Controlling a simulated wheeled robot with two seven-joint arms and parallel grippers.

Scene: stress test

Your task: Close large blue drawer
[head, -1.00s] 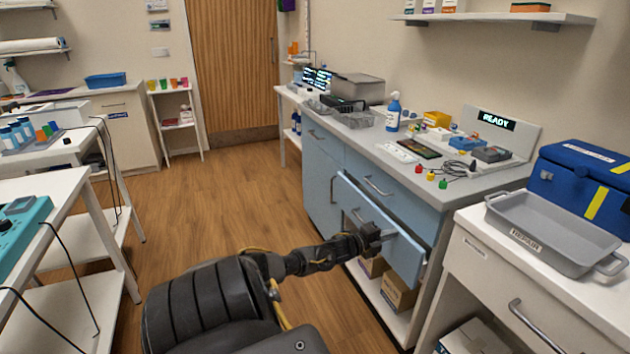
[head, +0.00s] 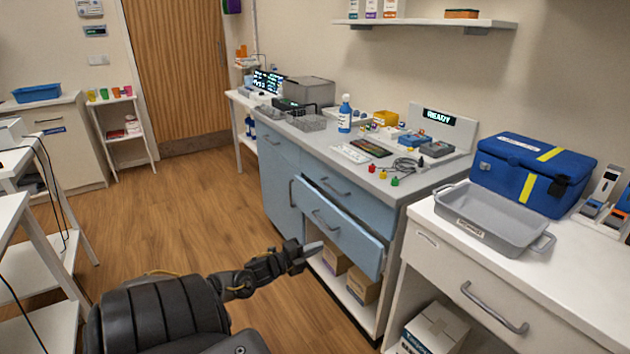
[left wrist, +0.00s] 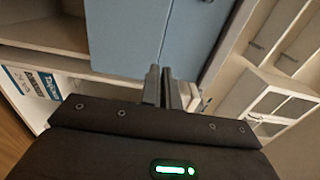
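The large blue drawer (head: 352,236) is pulled out of the blue cabinet under the right-hand counter. Its front panel stands clear of the cabinet, tilted a little in the picture, with a grey bar handle (head: 325,219). My left gripper (head: 312,248) is just in front of and below the drawer front, near its lower edge; I cannot tell whether it touches. In the left wrist view its two fingers (left wrist: 162,86) are close together with nothing seen between them. A blue panel (left wrist: 125,35) fills the view beyond the fingertips. My right gripper is not in view.
A narrower blue drawer (head: 336,186) above is closed. Cardboard boxes (head: 362,288) sit on the shelf below. A white cabinet with a grey tray (head: 485,228) stands close on the right. The wooden floor (head: 190,210) to the left is clear.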

